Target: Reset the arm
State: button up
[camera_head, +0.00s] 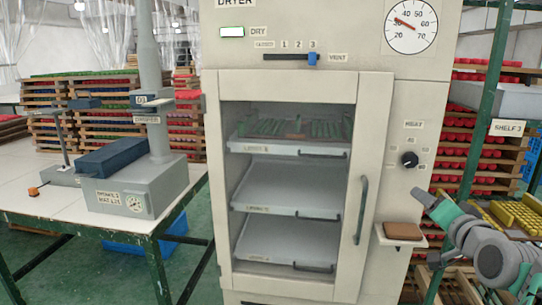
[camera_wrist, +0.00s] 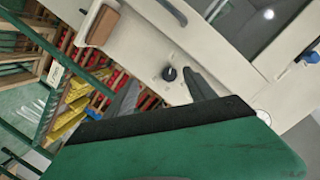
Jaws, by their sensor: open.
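My arm reaches in from the right edge in the head view, with its green and grey end, my gripper (camera_head: 422,196), in front of the dryer's right panel. In the wrist view the two dark fingers of my gripper (camera_wrist: 165,88) stand apart with nothing held between them. The dryer (camera_head: 378,130) is a cream cabinet with its windowed door closed. Its black heat knob (camera_head: 409,159) is left of and above my gripper, and also shows beyond the fingers in the wrist view (camera_wrist: 169,74). I cannot tell how near the fingers are to the panel.
Several trays sit inside the dryer, the top one (camera_head: 260,147) carrying green pieces. A small ledge with a brown block (camera_head: 403,231) juts out below the knob. A green rack post (camera_head: 489,85) and yellow items (camera_head: 505,215) stand close on the right. A worktable (camera_head: 60,205) is left.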

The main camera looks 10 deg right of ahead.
jog(key=a+f+n+g+y+p, duration=0.2)
jog(key=a+f+g+p, duration=0.15)
jog(key=a, duration=0.45)
jog(key=a+f+n+g+y+p, duration=0.1)
jog(key=a+f+n+g+p, duration=0.2)
jog(key=a, duration=0.5)
jog(key=s+a+f+n+g+p, duration=0.2)
jog(key=s+a+g+p, duration=0.1)
jog(key=s+a, duration=0.3)
jog(key=s+a+f+n+g+p, duration=0.2)
jog(key=s+a+n+g+p, duration=0.1)
jog(key=s+a, duration=0.3)
jog(key=shift+s+a+f+p, duration=0.25)
jog(key=shift+s+p, duration=0.35)
jog(key=shift+s, duration=0.25)
